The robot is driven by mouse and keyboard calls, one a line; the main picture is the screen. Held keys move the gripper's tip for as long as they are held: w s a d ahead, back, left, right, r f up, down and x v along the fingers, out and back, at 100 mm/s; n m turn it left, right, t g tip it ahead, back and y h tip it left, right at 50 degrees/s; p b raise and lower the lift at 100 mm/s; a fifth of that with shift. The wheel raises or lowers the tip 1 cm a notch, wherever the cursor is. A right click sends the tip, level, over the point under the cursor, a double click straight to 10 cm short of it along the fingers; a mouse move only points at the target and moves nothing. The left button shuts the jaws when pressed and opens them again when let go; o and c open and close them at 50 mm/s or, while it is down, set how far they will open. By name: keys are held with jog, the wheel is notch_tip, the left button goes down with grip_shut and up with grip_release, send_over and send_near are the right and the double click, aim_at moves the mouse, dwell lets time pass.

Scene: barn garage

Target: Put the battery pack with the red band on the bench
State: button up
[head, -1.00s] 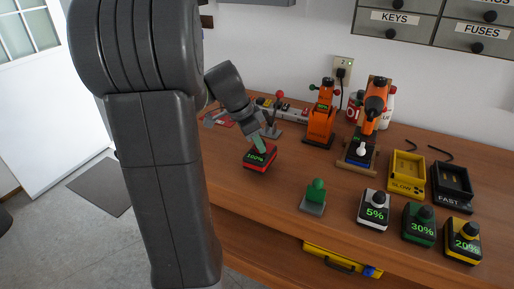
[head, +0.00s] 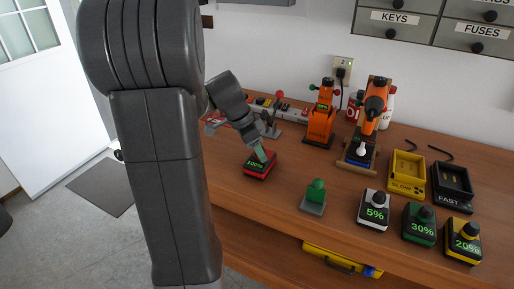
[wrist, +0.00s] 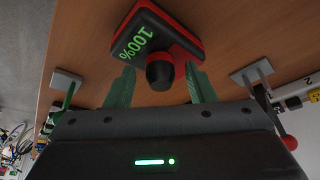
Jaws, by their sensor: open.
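The battery pack with the red band (head: 260,168) rests on the wooden bench (head: 245,203), toward its left part. It is dark on top, with a black knob and a green "100%" readout. In the wrist view the pack (wrist: 190,42) lies just beyond the fingers, its knob toward me. My gripper (head: 261,155) reaches down over the pack. In the wrist view my gripper (wrist: 162,88) is open, its green fingers on either side of the knob with a gap at each side.
A green knobbed piece (head: 315,197) and packs reading 5% (head: 374,211), 30% (head: 419,224) and 20% (head: 463,242) stand to the right. Behind are orange tools (head: 320,120), a power strip (head: 292,112) and SLOW (head: 406,174) and FAST (head: 452,187) chargers. Bench space between is clear.

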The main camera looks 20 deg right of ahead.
jog(key=v, duration=1.2)
